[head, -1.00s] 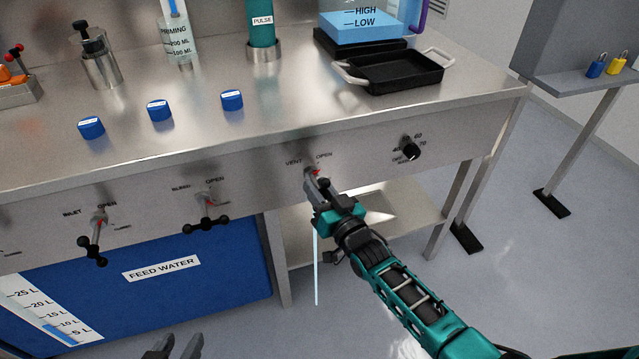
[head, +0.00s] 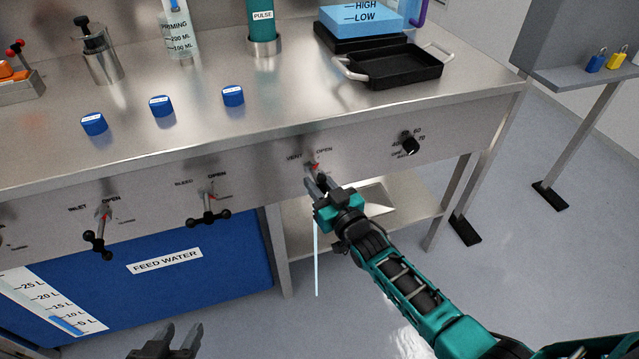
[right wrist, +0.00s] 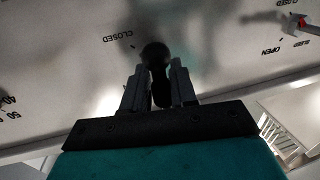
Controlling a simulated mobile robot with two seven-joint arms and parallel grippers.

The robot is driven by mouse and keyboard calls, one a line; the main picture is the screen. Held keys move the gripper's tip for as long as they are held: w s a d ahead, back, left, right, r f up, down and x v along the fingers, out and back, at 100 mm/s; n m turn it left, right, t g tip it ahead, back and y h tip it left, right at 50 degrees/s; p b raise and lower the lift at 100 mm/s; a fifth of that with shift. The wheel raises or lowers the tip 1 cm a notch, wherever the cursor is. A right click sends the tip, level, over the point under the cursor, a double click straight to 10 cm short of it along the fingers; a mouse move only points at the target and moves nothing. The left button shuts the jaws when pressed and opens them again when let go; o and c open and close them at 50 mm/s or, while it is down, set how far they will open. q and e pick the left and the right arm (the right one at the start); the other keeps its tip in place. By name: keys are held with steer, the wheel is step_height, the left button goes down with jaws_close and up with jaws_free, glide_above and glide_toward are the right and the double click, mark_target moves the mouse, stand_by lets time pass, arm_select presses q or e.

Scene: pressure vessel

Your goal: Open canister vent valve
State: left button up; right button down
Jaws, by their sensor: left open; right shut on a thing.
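The vent valve (head: 311,168) is on the bench's front panel, under the VENT and OPEN labels, with a small red mark near its hub. My right gripper (head: 317,184) reaches it from below and hides most of its handle. In the right wrist view its fingers (right wrist: 158,88) are shut on the valve's black handle knob (right wrist: 155,54), near a CLOSED label (right wrist: 117,37). The handle's exact angle is hard to tell. My left gripper (head: 180,338) is open and empty at the bottom of the head view, away from the panel.
The bleed valve (head: 209,207) and inlet valve (head: 101,232) are on the panel to the left; a black dial (head: 410,145) is to the right. A pale blue thin vertical line (head: 316,265) shows below my right gripper. A blue feed water tank (head: 230,262) stands under the bench.

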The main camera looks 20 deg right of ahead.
steer(key=c, duration=1.1)
jaws_free()
steer(key=shift+a+r, duration=0.3)
steer(key=shift+a, duration=0.15)
steer(key=shift+c, duration=0.2)
arm_select(q)
steer(key=shift+a, duration=0.1)
arm_select(e)
steer(key=shift+f, duration=0.1)
arm_select(q)
steer(key=shift+s, duration=0.15)
arm_select(e)
steer(key=shift+d+f, duration=0.15)
steer(key=shift+d, duration=0.05)
steer(key=shift+s, duration=0.1)
steer(key=shift+s+d, duration=0.15)
steer(key=shift+s, duration=0.1)
arm_select(q)
steer(key=shift+s+a+r+p, duration=0.1)
steer(key=shift+a+r+p, duration=0.4)
steer(key=shift+p, duration=0.7)
arm_select(e)
steer(key=shift+v, duration=6.1)
